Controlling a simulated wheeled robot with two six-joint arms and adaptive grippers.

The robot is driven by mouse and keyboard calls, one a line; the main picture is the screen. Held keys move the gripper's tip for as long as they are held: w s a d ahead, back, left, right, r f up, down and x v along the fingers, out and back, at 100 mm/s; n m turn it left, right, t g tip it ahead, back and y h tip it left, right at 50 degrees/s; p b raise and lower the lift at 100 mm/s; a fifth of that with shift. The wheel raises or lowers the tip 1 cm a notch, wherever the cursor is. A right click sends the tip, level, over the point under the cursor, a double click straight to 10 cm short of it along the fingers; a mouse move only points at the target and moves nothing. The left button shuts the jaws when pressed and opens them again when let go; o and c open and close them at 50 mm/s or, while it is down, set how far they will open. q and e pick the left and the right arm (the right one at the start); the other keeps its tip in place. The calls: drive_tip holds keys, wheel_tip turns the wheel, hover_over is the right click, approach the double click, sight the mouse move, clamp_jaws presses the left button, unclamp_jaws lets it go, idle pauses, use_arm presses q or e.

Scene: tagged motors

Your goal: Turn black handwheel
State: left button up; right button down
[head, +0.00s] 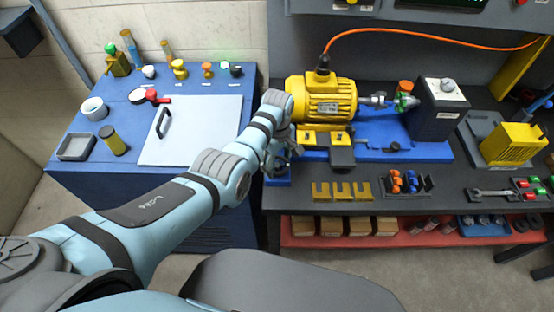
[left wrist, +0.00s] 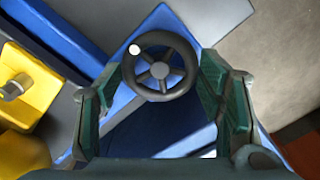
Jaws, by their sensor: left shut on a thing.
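The black handwheel (left wrist: 160,68) shows in the left wrist view, with several spokes, a hub and a white knob on its rim at the upper left. My left gripper (left wrist: 160,95) has a green-padded finger on each side of the wheel and is shut on it. In the head view the left gripper (head: 278,168) is at the left end of the blue motor base (head: 375,148), and it hides the handwheel there. The yellow motor (head: 322,100) stands on that base. My right gripper is in neither view.
A blue cabinet (head: 75,180) with valves, small cups and a pale lidded panel (head: 200,125) stands left. Yellow shims (head: 340,191), a wrench (head: 495,193) and a yellow finned block (head: 515,143) lie on the dark bench. A red shelf (head: 300,238) is below.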

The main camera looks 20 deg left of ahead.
sight(277, 164)
use_arm(q)
drive_tip(key=shift+s+f, duration=0.15)
drive_tip(key=o, duration=1.1)
drive_tip(key=shift+o, duration=0.2)
drive_tip(key=shift+r, duration=0.35)
wheel_tip(277, 164, up, 12)
drive_tip(key=shift+f, duration=0.25)
